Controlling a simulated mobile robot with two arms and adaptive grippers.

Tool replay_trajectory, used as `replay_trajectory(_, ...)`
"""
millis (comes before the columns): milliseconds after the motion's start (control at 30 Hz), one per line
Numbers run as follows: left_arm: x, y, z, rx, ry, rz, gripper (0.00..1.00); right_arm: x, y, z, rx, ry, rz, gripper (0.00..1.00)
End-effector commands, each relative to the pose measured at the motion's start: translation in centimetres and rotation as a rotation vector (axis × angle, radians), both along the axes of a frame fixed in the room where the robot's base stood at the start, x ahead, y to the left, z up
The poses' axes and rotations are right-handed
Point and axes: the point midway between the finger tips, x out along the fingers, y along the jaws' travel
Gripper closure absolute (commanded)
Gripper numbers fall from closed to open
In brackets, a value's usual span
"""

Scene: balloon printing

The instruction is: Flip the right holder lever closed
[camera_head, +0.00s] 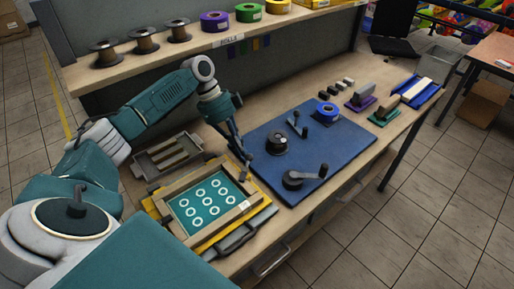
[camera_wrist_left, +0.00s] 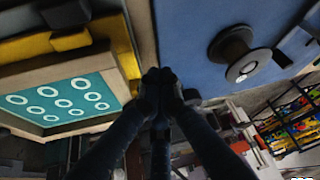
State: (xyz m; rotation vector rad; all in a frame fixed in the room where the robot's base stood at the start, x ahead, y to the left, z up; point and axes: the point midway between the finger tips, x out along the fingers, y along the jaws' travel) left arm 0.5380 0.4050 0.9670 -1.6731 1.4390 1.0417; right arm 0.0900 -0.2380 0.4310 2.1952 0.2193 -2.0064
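The print frame (camera_head: 181,232) is wooden, around a teal screen (camera_head: 208,200) with white rings, on a yellow base. A dark grey lever-like handle (camera_head: 240,238) lies low along its front right side. In the left wrist view a dark part (camera_wrist_left: 68,13) shows beside a yellow block (camera_wrist_left: 70,39); I cannot tell if it is the right holder lever. My left gripper (camera_head: 247,168) is over the table between the frame's far right corner and the blue mat. In the left wrist view its fingertips (camera_wrist_left: 160,78) meet, with nothing visible between them. My right gripper is out of view.
The blue mat (camera_head: 345,150) holds a black spool (camera_head: 277,144), a blue tape roll (camera_head: 326,112) and crank-like tools (camera_head: 305,177). A grey tray (camera_head: 145,166) stands behind the frame. A shelf (camera_head: 200,42) with spools and tape rolls runs along the back.

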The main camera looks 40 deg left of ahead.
Motion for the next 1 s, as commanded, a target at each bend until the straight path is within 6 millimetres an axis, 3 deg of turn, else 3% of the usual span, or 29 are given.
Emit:
replay_trajectory(400,0.8,-1.0,0.1,-0.003,-0.001,0.019,1.00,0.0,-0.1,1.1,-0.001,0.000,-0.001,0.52)
replay_trajectory(1000,1.0,-1.3,0.0,0.000,0.000,0.020,1.00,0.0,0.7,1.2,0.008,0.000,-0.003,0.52)
